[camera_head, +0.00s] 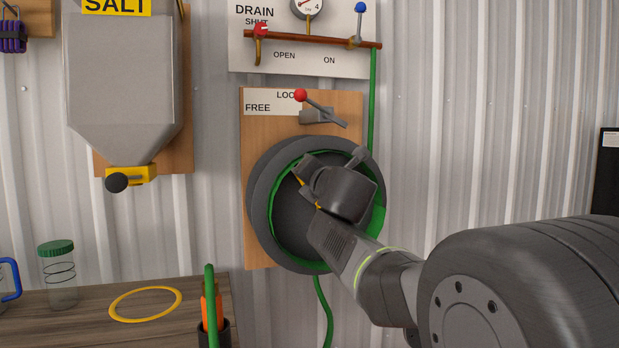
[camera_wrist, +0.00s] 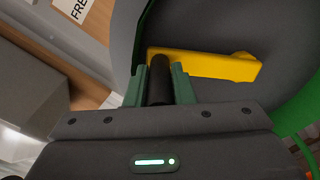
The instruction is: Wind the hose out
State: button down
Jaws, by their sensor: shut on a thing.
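The grey hose reel (camera_head: 262,205) is mounted on a wooden board on the wall, with green hose (camera_head: 379,215) wound on it. A length of hose hangs below the reel (camera_head: 325,312). A yellow crank arm (camera_wrist: 222,66) crosses the reel's face, with a black handle (camera_wrist: 160,82) standing out from it. My gripper (camera_wrist: 160,76) is shut on this handle, one green finger on each side. In the head view my gripper (camera_head: 308,186) covers much of the reel's face and most of the crank. Above, a lever with a red ball (camera_head: 300,95) has its ball over the LOCK lettering; the FREE lettering is to its left.
A salt hopper (camera_head: 122,85) hangs at the left. A pipe panel (camera_head: 285,58) with valves and a gauge is above the reel. A bench (camera_head: 85,325) at lower left holds a jar (camera_head: 59,275), a yellow ring (camera_head: 145,304) and a dark cup (camera_head: 222,335).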

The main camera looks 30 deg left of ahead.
jog(key=c, duration=1.3)
grip_release()
jog(key=shift+o, duration=0.2)
jog(key=p+v, duration=0.2)
jog(key=v, duration=1.2)
jog(key=shift+a, duration=0.1)
